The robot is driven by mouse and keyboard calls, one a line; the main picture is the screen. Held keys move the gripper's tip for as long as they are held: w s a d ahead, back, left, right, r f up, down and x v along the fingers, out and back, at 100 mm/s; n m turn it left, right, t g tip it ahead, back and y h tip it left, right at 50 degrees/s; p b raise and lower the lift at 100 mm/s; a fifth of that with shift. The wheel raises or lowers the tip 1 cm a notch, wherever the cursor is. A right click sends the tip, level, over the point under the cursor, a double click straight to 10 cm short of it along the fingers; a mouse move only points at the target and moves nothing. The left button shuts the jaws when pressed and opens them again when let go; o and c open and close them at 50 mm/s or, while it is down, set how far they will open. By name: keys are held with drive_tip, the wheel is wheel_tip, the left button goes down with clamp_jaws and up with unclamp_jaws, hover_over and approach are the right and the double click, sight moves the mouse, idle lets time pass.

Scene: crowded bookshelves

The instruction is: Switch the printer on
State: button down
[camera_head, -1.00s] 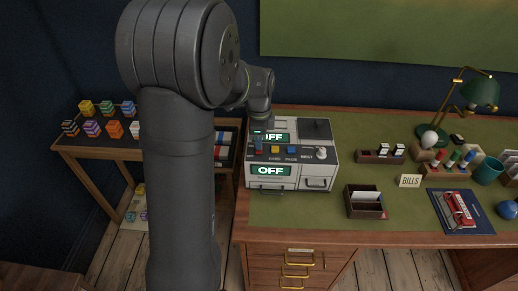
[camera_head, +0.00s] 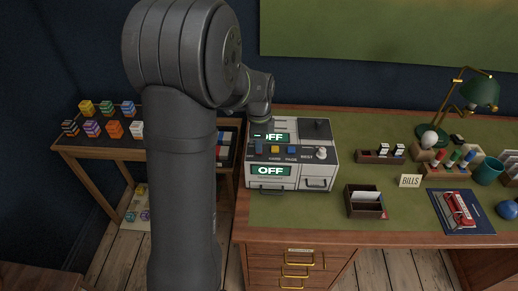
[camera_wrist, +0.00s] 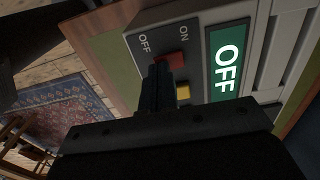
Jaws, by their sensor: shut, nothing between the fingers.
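The printer (camera_head: 312,170) is a pale grey box with a dark control strip on the left part of the desk. Its front display (camera_head: 271,171) reads OFF in white on green; the wrist view shows an OFF display (camera_wrist: 228,60) too. In the wrist view a red switch (camera_wrist: 176,60) sits between the labels OFF and ON, with a yellow button (camera_wrist: 183,92) beside it. My gripper (camera_wrist: 158,72) is shut and empty, its tips at or just in front of the red switch; I cannot tell whether they touch. In the head view the fingertips are hard to make out.
A card box (camera_head: 365,201), a BILLS sign (camera_head: 410,181) and a stamp rack (camera_head: 381,156) stand right of the printer. A green lamp (camera_head: 481,92) is at the back right. A side table (camera_head: 75,146) with coloured blocks is at the left.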

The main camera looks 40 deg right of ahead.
drive_tip(key=shift+f, duration=0.35)
drive_tip(key=shift+r, duration=3.55)
